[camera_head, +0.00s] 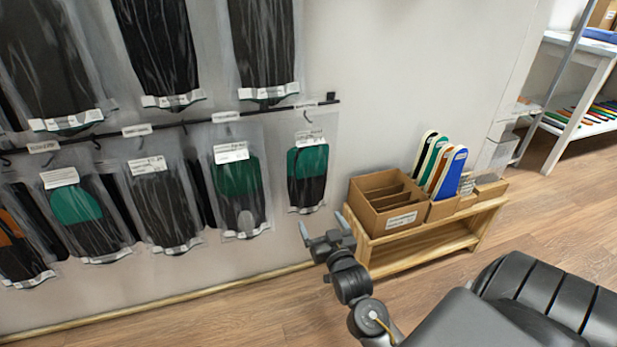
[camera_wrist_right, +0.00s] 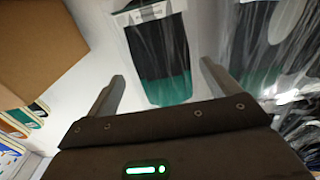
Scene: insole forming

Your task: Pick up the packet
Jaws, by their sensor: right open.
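Several clear packets hang on hooks from a rail on the wall. The packet nearest my right gripper is the small green and black one (camera_head: 307,176) at the rail's right end, with a white label on top. My right gripper (camera_head: 321,225) is open and empty, below and a little right of this packet. In the right wrist view, a green and black packet (camera_wrist_right: 162,60) shows between and beyond the open fingers of the gripper (camera_wrist_right: 162,72), apart from them. My left gripper is not in view.
A larger green and black packet (camera_head: 238,190) hangs just left. A low wooden bench (camera_head: 430,248) at right carries a cardboard box (camera_head: 385,205) and upright coloured insoles (camera_head: 450,172). A black padded seat (camera_head: 545,300) stands at lower right. A white shelf (camera_head: 580,85) is at the far right.

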